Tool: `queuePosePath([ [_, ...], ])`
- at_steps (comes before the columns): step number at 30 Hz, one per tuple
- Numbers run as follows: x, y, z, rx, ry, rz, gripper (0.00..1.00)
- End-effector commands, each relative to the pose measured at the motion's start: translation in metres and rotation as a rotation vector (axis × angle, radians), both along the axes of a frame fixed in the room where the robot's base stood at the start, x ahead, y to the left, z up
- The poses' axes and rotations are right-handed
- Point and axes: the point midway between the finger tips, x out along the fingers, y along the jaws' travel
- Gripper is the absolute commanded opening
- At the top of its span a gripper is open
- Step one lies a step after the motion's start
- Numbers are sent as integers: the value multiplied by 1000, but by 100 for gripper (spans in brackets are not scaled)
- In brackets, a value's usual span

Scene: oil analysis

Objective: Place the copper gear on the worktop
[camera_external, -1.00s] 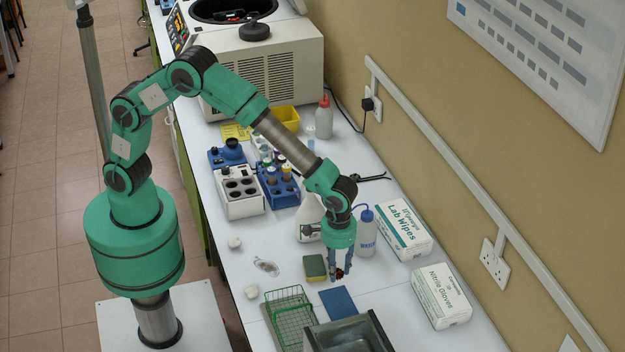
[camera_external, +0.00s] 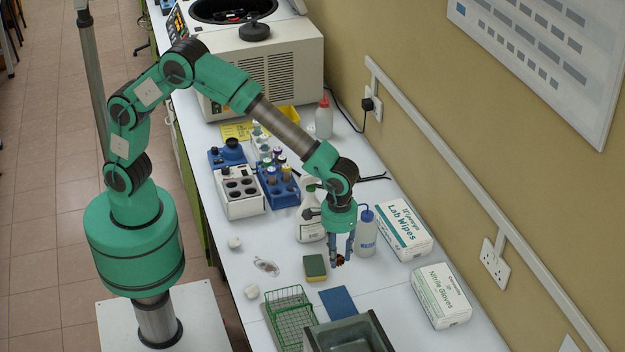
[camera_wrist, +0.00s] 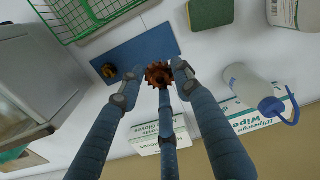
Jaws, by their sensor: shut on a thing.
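The copper gear (camera_wrist: 159,75) is a small toothed reddish-brown wheel. It sits between the fingertips of my gripper (camera_wrist: 156,82) in the wrist view, which are shut on it.
A blue mat (camera_external: 338,302), green wire basket (camera_external: 290,318) and grey basin (camera_external: 380,332) lie in front. A sponge (camera_external: 315,267), wash bottle (camera_external: 366,237), wipes box (camera_external: 404,231) and gloves box (camera_external: 441,296) stand nearby. A small dark-gold thing (camera_wrist: 109,72) shows against the mat; I cannot identify it.

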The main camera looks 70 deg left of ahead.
Motion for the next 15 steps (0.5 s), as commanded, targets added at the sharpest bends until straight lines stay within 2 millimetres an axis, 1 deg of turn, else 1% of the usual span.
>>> queuePosePath([
  [1, 1, -1, 17, -3, -3, 0, 2],
  [3, 1, -1, 39, -3, -3, 0, 2],
  [5, 1, -1, 56, -3, -3, 0, 2],
  [6, 1, -1, 68, -5, -5, 0, 2],
  [14, 1, -1, 125, -2, -3, 0, 2],
  [15, 7, 8, 122, 2, 2, 9, 2],
])
